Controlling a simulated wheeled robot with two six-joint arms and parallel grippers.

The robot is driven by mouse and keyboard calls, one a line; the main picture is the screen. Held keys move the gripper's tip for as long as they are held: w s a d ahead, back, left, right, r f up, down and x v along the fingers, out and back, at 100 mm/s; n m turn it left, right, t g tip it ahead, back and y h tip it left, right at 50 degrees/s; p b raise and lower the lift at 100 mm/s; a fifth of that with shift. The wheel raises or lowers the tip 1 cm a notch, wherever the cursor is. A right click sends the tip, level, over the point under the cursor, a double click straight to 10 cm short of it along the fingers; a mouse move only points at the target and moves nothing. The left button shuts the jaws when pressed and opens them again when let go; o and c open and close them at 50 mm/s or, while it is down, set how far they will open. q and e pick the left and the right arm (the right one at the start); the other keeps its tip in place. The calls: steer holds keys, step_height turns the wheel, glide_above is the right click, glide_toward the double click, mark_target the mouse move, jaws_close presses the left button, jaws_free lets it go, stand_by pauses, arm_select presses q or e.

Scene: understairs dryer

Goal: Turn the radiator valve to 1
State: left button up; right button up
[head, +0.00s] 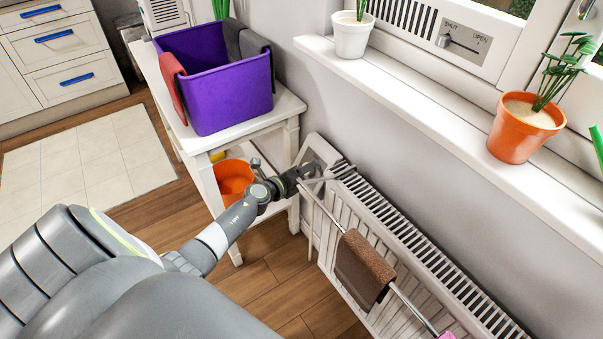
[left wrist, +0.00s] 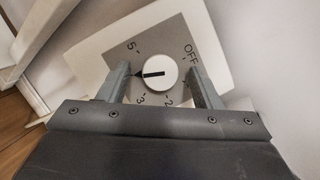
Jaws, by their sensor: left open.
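The radiator valve's round white knob (left wrist: 160,73) sits on a grey dial plate (left wrist: 172,42) with a pale backing. Its black pointer line points left, toward a spot behind my left finger, between the visible 5 and 3. OFF shows at upper right and 2 at lower right; the 1 cannot be made out. My left gripper (left wrist: 158,80) is open, with one finger on each side of the knob and visible gaps to it.
A rail (head: 410,306) with a brown cloth (head: 362,268) runs along the radiator front. A white stand (head: 287,108) holds a purple bin (head: 218,85), with an orange bucket (head: 233,182) below. A windowsill (head: 425,105) with potted plants is above the radiator.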

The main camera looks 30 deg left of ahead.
arm_select(q)
steer(key=shift+c, duration=0.2)
arm_select(e)
steer(key=shift+w, duration=0.2)
arm_select(q)
steer(key=c, duration=0.9)
steer(key=shift+c, duration=0.2)
arm_select(e)
steer(key=shift+w+a, duration=0.1)
steer(key=shift+a, duration=0.2)
